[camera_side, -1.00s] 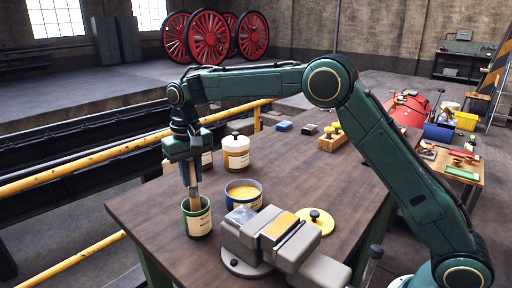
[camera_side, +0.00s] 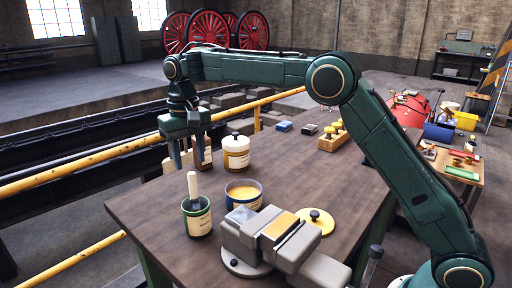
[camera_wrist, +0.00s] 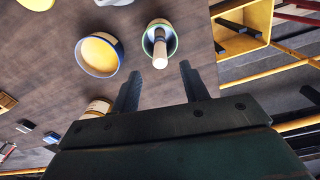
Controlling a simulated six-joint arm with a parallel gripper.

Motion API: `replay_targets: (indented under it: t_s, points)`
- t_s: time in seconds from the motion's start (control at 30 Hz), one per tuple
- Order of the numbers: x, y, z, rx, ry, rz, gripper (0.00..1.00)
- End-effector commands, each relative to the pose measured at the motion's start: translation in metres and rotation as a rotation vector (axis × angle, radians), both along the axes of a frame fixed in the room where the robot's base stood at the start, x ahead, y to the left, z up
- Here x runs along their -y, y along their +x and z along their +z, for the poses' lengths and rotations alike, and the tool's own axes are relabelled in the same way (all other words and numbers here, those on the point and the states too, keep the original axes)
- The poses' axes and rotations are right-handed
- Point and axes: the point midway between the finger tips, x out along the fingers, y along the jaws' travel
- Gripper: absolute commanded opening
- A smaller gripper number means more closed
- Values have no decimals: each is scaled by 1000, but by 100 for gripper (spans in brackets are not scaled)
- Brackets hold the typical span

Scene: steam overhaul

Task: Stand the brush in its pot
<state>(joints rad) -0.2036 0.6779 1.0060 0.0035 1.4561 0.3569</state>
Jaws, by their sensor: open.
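The brush (camera_side: 193,188) stands in the green pot (camera_side: 198,219), its pale handle pointing up and leaning slightly. The pot has a cream label and stands near the table's left edge. In the wrist view the brush handle (camera_wrist: 160,52) shows inside the pot's rim (camera_wrist: 147,38). My gripper (camera_side: 187,163) is open and empty, above and behind the pot, clear of the handle. In the wrist view its two fingers (camera_wrist: 159,82) are apart with bare table between them.
A blue tin of yellow paint (camera_side: 243,195) stands right of the pot. A grey vise (camera_side: 268,240) and a yellow lid (camera_side: 316,221) are at the front. A white jar (camera_side: 236,155) and a dark bottle (camera_side: 203,155) stand behind. The table's middle right is clear.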

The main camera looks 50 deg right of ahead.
Motion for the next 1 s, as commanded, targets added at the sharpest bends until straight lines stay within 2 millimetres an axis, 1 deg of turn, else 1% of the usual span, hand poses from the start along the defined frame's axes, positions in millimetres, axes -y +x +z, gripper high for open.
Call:
replay_targets:
  t_s: [0.03, 0.2, 0.47, 0.7, 1.0]
  points:
    - [0, 1, 8, 3, 1, 0, 45]
    - [0, 0, 31, 2, 1, 0, 45]
    - [0, 0, 60, 2, 1, 1, 45]
    - [0, 1, 76, 1, 0, 1, 45]
    - [0, 0, 85, 0, 0, 1, 45]
